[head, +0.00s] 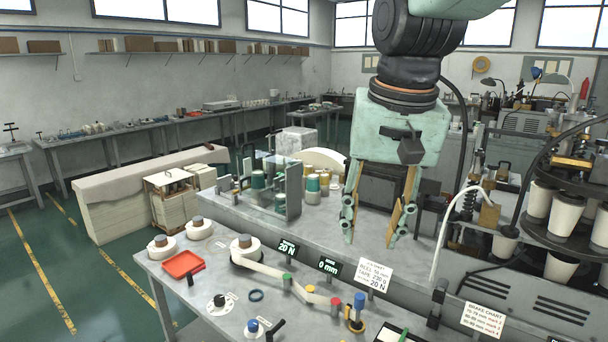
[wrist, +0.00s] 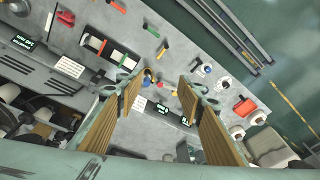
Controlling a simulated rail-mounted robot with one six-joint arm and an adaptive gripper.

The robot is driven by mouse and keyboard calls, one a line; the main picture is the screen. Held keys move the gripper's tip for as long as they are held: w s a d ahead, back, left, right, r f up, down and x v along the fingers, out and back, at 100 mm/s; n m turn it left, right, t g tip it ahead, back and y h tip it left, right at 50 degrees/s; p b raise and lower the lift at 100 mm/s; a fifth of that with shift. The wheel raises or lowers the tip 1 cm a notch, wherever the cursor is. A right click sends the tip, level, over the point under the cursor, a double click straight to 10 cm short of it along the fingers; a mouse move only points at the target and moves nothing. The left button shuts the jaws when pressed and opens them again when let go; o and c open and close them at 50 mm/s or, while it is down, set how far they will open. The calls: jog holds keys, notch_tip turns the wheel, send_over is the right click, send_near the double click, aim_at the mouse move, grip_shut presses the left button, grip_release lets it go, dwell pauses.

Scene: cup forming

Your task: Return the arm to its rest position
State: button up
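My gripper (head: 372,224) hangs pointing down from the pale green wrist, above the grey machine bench. Its two wood-toned fingers stand wide apart with nothing between them. In the wrist view my gripper (wrist: 158,88) also shows open and empty, with the bench surface visible past the fingertips. The fingertips look clear of the bench, though the exact height is hard to tell.
A front bench holds a red tray (head: 183,264), white reels (head: 245,247) and small coloured posts. A white chart card (head: 375,277) stands near the fingers. A cup carousel (head: 567,214) is at right. Several jars (head: 312,184) stand left of my gripper.

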jog(key=s+d+f, duration=0.1)
jog(key=s+d, duration=0.2)
jog(key=s, duration=0.5)
jog(key=s+d+f+n+t, duration=0.1)
jog(key=s+d+f, duration=0.1)
jog(key=s, duration=0.6)
jog(key=s+d+f, duration=0.1)
jog(key=s+d, duration=0.3)
jog(key=s, duration=0.4)
jog(key=shift+f+n+b, duration=0.25)
jog(key=shift+n+b, duration=0.05)
jog(key=shift+b, duration=0.1)
dwell(2.0)
